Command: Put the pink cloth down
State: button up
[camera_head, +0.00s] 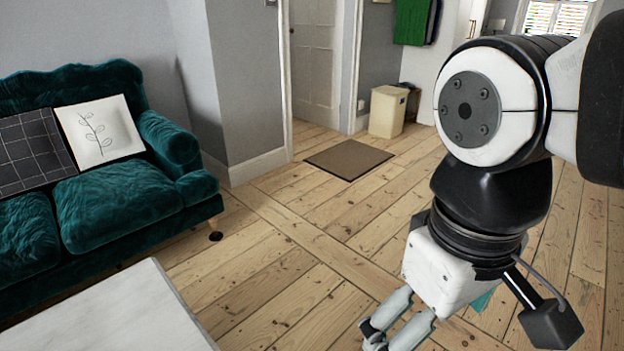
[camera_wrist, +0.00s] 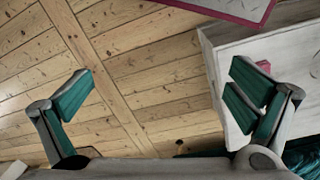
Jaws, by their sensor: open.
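My gripper (camera_wrist: 162,92) is open in the wrist view, its two green-padded fingers wide apart with only floorboards between them. In the head view my gripper (camera_head: 385,338) hangs at the bottom edge, above the floor and to the right of the white table. No pink cloth shows in the head view. The wrist view shows a small pink patch (camera_wrist: 263,66) on the white table, partly behind the right finger. A grey panel with a pink border (camera_wrist: 222,8) is cut off at the top. I cannot tell whether either is the cloth.
The white table (camera_head: 120,315) fills the bottom left. A teal sofa (camera_head: 115,205) with two cushions stands behind it. A brown mat (camera_head: 348,158) lies before the doorway, and a beige bin (camera_head: 387,111) stands at the back. The floorboards between are clear.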

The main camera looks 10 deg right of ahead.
jog(key=s, duration=0.1)
jog(key=s+m, duration=0.2)
jog(key=s, duration=0.1)
jog(key=shift+d+f+y, duration=0.15)
jog(key=shift+d+y, duration=0.25)
notch_tip(320, 180, up, 29)
jog(key=t+p, duration=0.4)
jog(key=p, duration=2.3)
jog(key=shift+d, duration=0.3)
jog(key=shift+w, duration=0.1)
